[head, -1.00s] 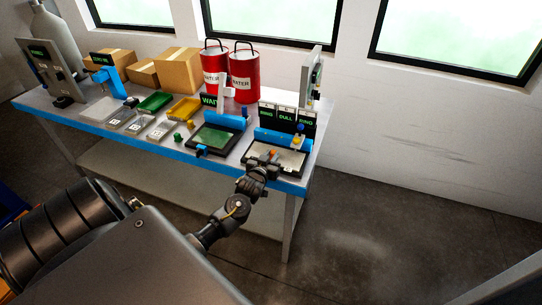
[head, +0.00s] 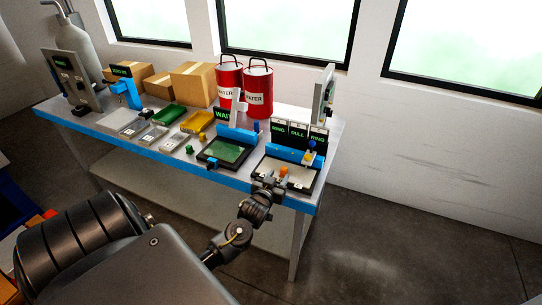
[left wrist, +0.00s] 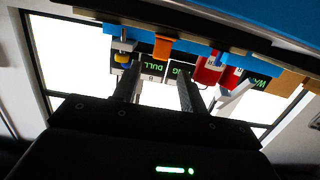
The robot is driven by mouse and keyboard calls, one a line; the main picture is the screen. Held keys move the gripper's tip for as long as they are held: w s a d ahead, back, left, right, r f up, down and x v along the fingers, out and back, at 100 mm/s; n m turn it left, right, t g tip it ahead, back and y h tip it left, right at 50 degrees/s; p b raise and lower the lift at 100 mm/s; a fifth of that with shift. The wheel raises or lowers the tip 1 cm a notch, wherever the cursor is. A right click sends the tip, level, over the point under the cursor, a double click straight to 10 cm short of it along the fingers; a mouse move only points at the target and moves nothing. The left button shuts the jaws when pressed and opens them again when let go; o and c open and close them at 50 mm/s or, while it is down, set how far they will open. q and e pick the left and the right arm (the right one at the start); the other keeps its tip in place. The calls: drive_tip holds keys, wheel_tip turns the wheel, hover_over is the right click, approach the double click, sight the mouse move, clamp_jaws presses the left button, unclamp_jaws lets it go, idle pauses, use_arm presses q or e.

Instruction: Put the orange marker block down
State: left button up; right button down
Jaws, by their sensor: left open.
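The orange marker block (head: 283,172) stands on the light surface of the right-hand black-framed tray (head: 264,176), near its front side. It also shows in the upside-down left wrist view (left wrist: 162,47), beyond the fingertips and between their lines. My left gripper (head: 270,183) is at the front edge of that tray, just short of the block. In the left wrist view its two fingers (left wrist: 158,72) are apart with nothing held between them. The block's exact contact with the surface is too small to tell. My right gripper is not in view.
A blue bar with signs (head: 299,133) and a yellow-and-blue piece (head: 310,152) stand behind the block. A green-topped tray (head: 226,152) is to the left. Red water buckets (head: 257,92) and boxes (head: 192,84) stand at the back. Open floor lies right of the table.

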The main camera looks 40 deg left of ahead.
use_arm(q)
drive_tip(key=b+v, duration=0.1)
drive_tip(key=v, duration=0.7)
drive_tip(key=shift+d, duration=0.1)
drive_tip(key=s+d+f+m+g+h, duration=0.1)
drive_tip(key=s+d+f+g, duration=0.15)
drive_tip(key=f, duration=0.75)
drive_tip(key=s+d+f+m+g+h, duration=0.15)
drive_tip(key=s+f, duration=0.25)
drive_tip(key=f, duration=0.6)
drive_tip(key=s+d+f+m+g, duration=0.1)
drive_tip(key=s+f+g, duration=0.15)
drive_tip(key=f, duration=0.65)
drive_tip(key=s+d+f+m+g+h, duration=0.1)
drive_tip(key=s+d+f+g, duration=0.1)
drive_tip(key=s+f, duration=0.5)
drive_tip(key=s+d+f+g, duration=0.3)
drive_tip(key=s+f, duration=0.4)
drive_tip(key=s, duration=0.8)
drive_tip(key=s+d+f+m+g+h, duration=0.1)
drive_tip(key=s+d+f+g, duration=0.2)
drive_tip(key=s+f, duration=0.4)
drive_tip(key=s+d, duration=0.1)
drive_tip(key=s, duration=0.3)
drive_tip(key=shift+d+m+h, duration=0.2)
drive_tip(key=shift+m+h, duration=0.15)
